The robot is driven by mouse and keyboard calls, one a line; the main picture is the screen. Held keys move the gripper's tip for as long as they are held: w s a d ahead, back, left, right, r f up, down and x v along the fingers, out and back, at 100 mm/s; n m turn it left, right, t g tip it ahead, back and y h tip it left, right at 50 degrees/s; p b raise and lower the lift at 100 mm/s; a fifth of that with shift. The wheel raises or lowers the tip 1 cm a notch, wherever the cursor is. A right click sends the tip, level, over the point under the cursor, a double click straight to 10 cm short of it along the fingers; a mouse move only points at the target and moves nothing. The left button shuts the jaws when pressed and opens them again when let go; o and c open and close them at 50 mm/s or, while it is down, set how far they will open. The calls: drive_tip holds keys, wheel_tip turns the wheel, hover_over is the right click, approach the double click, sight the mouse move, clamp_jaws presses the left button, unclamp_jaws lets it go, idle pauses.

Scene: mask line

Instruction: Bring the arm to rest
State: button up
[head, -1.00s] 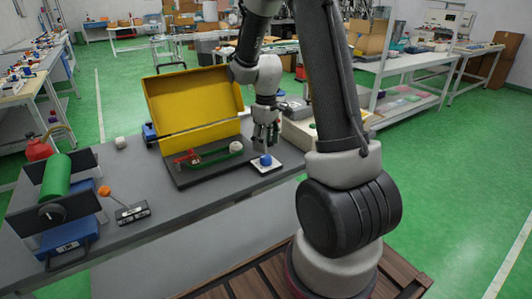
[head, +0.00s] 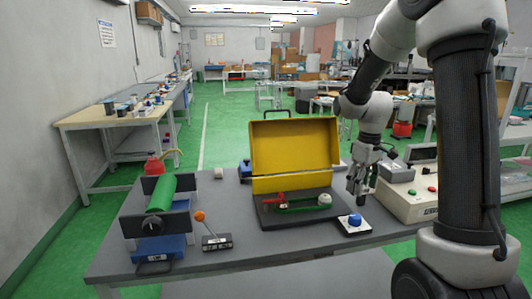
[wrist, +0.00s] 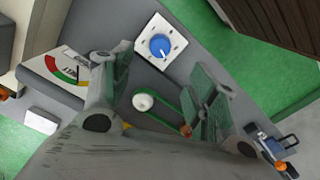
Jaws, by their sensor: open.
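My gripper (head: 358,188) is open and empty, pointing down above the bench, near the blue knob (head: 355,219) on its white plate (head: 346,229). A gap shows between the fingertips and the knob. In the wrist view my two fingers (wrist: 160,82) stand wide apart with nothing between them. The blue knob (wrist: 161,46) lies beyond the fingertips there, apart from them. My arm reaches in from the right of the head view and bends down to the gripper.
The open yellow case (head: 290,150) stands behind a dark base with a green belt (head: 300,208). A control box (head: 408,205) with buttons is close right of the gripper. A lever with an orange ball (head: 199,216) and a green roller (head: 161,193) stand left.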

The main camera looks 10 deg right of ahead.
drive_tip(key=s+a+r+m+t, duration=0.2)
drive_tip(key=s+r, duration=0.5)
drive_tip(key=s, duration=0.5)
drive_tip(key=s+a+r+m+t, duration=0.2)
drive_tip(key=s+r, duration=0.5)
drive_tip(key=s, duration=0.4)
drive_tip(key=shift+s+a+r+m, duration=0.3)
drive_tip(key=shift+s+a+m, duration=0.1)
drive_tip(key=shift+a+m, duration=0.15)
